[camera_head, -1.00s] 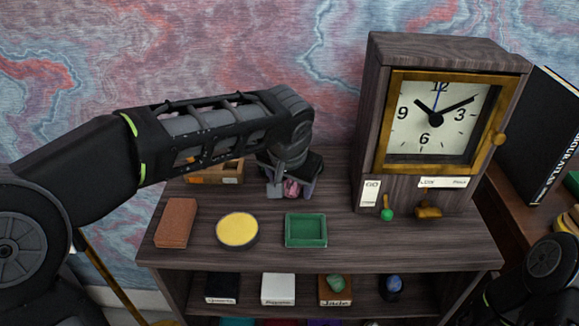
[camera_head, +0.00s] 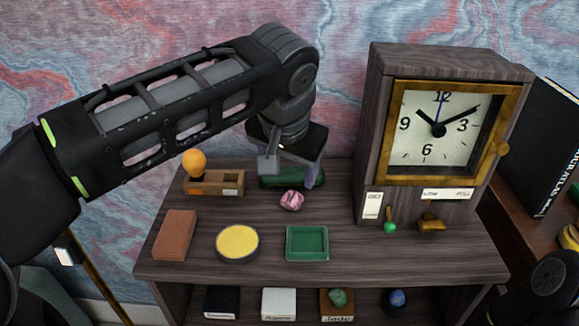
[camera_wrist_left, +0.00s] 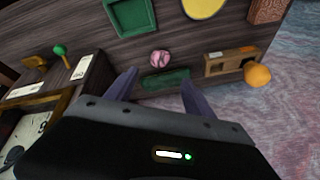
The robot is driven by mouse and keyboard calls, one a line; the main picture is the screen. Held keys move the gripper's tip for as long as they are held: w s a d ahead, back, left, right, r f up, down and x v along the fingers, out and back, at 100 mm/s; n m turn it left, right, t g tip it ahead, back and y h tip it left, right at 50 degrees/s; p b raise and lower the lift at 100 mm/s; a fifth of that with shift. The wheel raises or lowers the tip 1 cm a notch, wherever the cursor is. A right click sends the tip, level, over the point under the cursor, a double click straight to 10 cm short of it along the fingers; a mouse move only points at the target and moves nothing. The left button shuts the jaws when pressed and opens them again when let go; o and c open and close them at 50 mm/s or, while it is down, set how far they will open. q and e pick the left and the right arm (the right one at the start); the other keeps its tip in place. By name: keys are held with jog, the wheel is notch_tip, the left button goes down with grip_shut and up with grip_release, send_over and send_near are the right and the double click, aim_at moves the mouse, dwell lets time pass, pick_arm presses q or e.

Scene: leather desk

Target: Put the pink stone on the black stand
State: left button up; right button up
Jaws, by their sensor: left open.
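The pink stone (camera_head: 291,200) lies on the upper dark wood surface, behind the green square tray; the left wrist view shows it too (camera_wrist_left: 160,58). My left gripper (camera_head: 290,172) is open and empty above and slightly behind the stone. In the left wrist view its two fingers (camera_wrist_left: 158,90) are spread apart, with the stone beyond their tips. The black stand (camera_head: 221,301) is on the lower shelf at the left, with a white label on its front and nothing visible on top. My right gripper is not seen; only part of my right arm shows at bottom right.
A white stand (camera_head: 278,302), a stand with a green stone (camera_head: 338,298) and a blue stone (camera_head: 397,298) share the lower shelf. Above are a brick (camera_head: 175,235), yellow disc (camera_head: 238,243), green tray (camera_head: 307,257), wooden box with orange ball (camera_head: 195,159) and a clock (camera_head: 380,140).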

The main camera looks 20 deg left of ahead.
pick_arm(q)
jog(key=shift+c, duration=0.3)
